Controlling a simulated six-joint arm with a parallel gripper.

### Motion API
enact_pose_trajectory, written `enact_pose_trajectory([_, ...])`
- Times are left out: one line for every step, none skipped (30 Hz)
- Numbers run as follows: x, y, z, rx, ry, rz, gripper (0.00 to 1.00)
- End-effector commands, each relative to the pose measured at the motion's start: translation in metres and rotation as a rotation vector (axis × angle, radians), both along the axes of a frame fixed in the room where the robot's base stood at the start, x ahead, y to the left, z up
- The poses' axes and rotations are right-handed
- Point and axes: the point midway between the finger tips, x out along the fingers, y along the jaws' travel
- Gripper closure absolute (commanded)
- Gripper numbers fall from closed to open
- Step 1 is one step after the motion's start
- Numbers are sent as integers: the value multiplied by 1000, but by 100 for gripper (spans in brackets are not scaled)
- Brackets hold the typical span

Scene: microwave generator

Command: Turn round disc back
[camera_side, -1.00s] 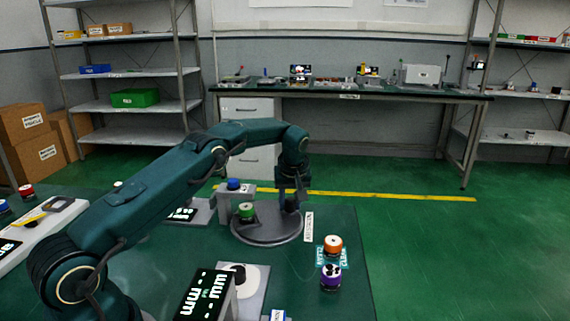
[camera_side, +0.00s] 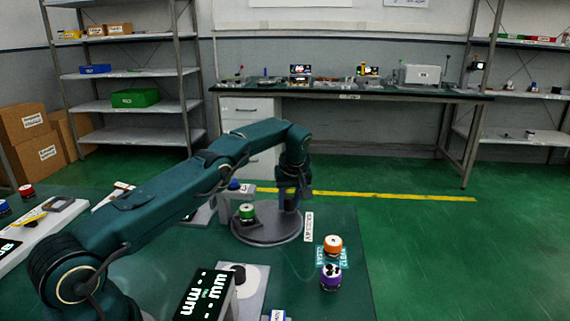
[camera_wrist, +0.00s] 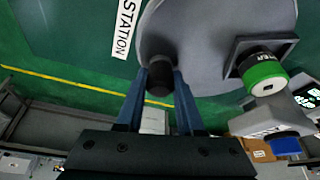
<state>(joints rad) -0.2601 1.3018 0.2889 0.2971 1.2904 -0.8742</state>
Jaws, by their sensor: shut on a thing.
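The round disc (camera_side: 258,238) is a flat grey plate low on the green table. It also shows in the wrist view (camera_wrist: 205,45). A dark knob (camera_wrist: 160,78) stands at its edge. My gripper (camera_wrist: 160,88) has its two fingers on either side of this knob and is shut on it. In the side view my gripper (camera_side: 288,205) is down at the disc's right back edge, and the knob is mostly hidden there. A green-topped round part (camera_side: 246,212) sits in a dark square holder on the disc, also seen in the wrist view (camera_wrist: 264,74).
A blue button (camera_side: 236,186) on a grey stand is behind the disc, partly covered by my arm. An orange-topped part (camera_side: 332,245) and a purple one (camera_side: 331,276) stand to the right. A black display box (camera_side: 205,292) is in front. A station label (camera_side: 308,227) lies beside the disc.

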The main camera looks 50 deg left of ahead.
Motion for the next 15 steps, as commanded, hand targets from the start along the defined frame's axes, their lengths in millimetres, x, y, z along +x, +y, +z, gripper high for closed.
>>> enact_pose_trajectory([0, 2, 2, 6, -3, 1, 100])
enact_pose_trajectory([0, 2, 2, 6, -3, 1, 100])
enact_pose_trajectory([0, 2, 2, 6, -3, 1, 100])
enact_pose_trajectory([0, 2, 2, 6, -3, 1, 100])
enact_pose_trajectory([0, 3, 2, 6, -3, 1, 56])
enact_pose_trajectory([0, 2, 1, 6, -3, 1, 41])
enact_pose_trajectory([0, 2, 1, 6, -2, 1, 33])
enact_pose_trajectory([0, 2, 1, 6, -2, 1, 33])
enact_pose_trajectory([0, 2, 1, 5, -2, 1, 33])
enact_pose_trajectory([0, 2, 1, 5, -2, 1, 33])
enact_pose_trajectory([0, 1, 1, 4, -1, 0, 33])
enact_pose_trajectory([0, 1, 1, 4, -1, 0, 33])
enact_pose_trajectory([0, 1, 1, 3, -1, 0, 33])
enact_pose_trajectory([0, 1, 1, 3, -1, 0, 33])
enact_pose_trajectory([0, 1, 1, 3, -1, 0, 33])
